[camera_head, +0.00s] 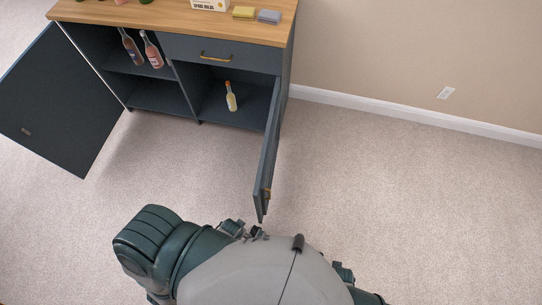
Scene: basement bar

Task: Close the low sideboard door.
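The low sideboard (180,17) is dark blue-grey with a wooden top and stands at the back left against the wall. Its left door (55,100) is swung wide open to the left. Its right door (267,150) also stands open, pointing toward me and seen nearly edge-on, with a small brass handle (267,194) near its free end. Small dark parts, seemingly of my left gripper (246,231), show just beyond my grey body, below and apart from the right door's free end. Its fingers cannot be made out. My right gripper is not visible.
Two bottles (152,50) stand on the upper left shelf and one bottle (231,97) in the right compartment. The drawer (215,50) above it is shut. A yellow sponge (244,12) and a grey one (269,16) lie on top. Carpet at right is clear.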

